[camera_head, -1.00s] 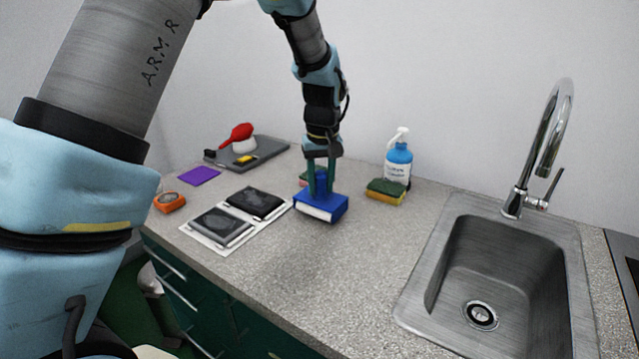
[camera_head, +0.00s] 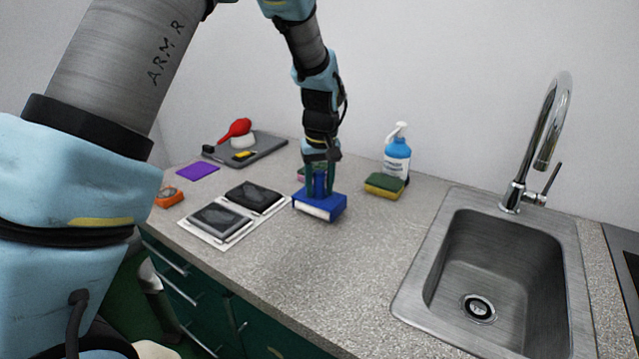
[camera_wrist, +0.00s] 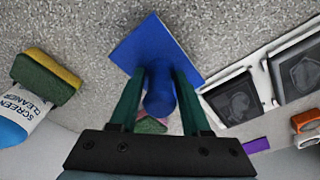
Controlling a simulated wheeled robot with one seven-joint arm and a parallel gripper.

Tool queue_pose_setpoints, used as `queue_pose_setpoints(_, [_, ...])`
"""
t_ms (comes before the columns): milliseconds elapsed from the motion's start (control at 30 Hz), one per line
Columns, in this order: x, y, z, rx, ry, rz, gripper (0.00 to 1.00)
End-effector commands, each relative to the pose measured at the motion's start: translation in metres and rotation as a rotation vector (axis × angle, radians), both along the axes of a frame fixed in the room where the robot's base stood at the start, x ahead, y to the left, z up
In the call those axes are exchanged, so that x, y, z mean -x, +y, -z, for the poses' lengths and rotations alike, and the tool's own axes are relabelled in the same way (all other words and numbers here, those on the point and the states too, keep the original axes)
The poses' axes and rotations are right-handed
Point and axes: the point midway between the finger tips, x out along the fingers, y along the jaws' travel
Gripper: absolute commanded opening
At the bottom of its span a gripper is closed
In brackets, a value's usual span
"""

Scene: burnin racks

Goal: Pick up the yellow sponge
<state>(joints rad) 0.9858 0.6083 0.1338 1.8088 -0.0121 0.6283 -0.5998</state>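The yellow sponge (camera_head: 384,186), with a dark green scouring layer on top, lies flat on the counter in front of the spray bottle. In the wrist view the sponge (camera_wrist: 46,83) is at the left. My gripper (camera_head: 319,192) is well to the left of it, pointing down over a blue block with an upright round handle (camera_head: 319,206). In the wrist view my gripper's fingers (camera_wrist: 160,75) stand on both sides of the blue handle (camera_wrist: 160,97), with narrow gaps showing. A pink and green item (camera_wrist: 150,125) is partly hidden behind the handle.
A blue-and-white screen cleaner bottle (camera_head: 397,158) stands right behind the sponge. The steel sink (camera_head: 425,290) and faucet are to the right. Two dark devices on a white mat (camera_head: 190,232), a purple cloth (camera_head: 198,171), an orange item and a grey tray (camera_head: 270,150) are left. Counter before the sponge is clear.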

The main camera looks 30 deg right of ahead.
Motion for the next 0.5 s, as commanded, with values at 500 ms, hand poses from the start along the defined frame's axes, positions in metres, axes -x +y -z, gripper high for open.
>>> queue_pose_setpoints(500, [0.004,0.001,-0.047,0.002,-0.001,0.000,0.70])
